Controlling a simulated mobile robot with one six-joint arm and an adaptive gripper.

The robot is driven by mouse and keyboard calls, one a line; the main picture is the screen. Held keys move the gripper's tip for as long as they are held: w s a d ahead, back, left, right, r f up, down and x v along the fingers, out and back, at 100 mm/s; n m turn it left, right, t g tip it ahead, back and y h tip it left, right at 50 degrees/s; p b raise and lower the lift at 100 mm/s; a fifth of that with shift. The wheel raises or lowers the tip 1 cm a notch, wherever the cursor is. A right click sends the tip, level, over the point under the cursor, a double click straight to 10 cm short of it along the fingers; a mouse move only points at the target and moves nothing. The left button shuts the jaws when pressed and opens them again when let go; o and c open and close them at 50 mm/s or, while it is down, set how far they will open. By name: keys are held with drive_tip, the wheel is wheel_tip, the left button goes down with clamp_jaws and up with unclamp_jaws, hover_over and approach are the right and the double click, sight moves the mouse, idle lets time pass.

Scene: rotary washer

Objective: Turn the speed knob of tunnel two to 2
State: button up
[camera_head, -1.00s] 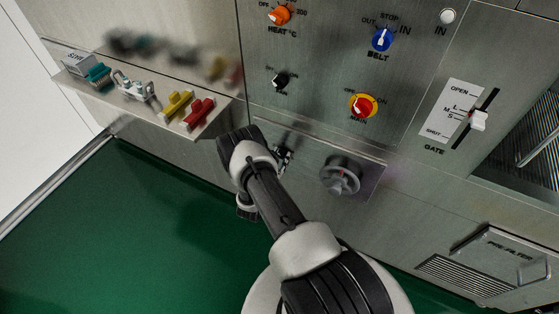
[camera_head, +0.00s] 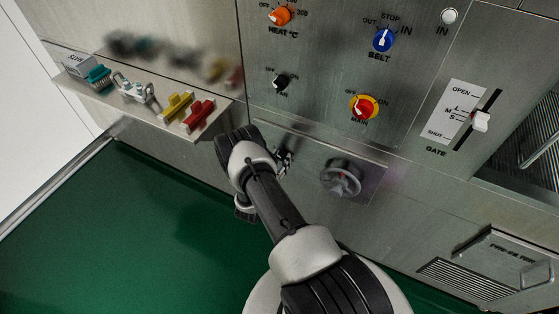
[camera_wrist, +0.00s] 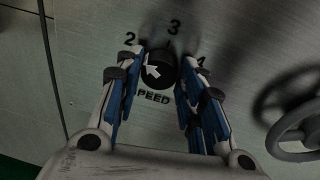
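The speed knob (camera_wrist: 165,76) is black with a white arrow, on the metal panel in the wrist view. Its arrow points up and left, roughly toward the printed 2 (camera_wrist: 130,38). The 3 is above it and the 4 is to its right, partly hidden by a finger. My gripper (camera_wrist: 163,60) has its blue-sided fingers apart, one on each side of the knob. A narrow gap seems to show; I cannot tell whether either finger touches it. In the head view my gripper (camera_head: 285,161) is at the lower panel and the knob is hidden behind my arm.
A grey handwheel (camera_head: 341,177) is close to the right of my gripper, also in the wrist view (camera_wrist: 300,130). Above are the red-yellow main switch (camera_head: 364,107) and small black fan knob (camera_head: 281,82). A shelf (camera_head: 150,115) with coloured items juts out at left.

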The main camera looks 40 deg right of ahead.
drive_tip(key=o, duration=0.3)
drive_tip(key=v, duration=1.2)
drive_tip(key=shift+r, duration=0.1)
idle(0.3)
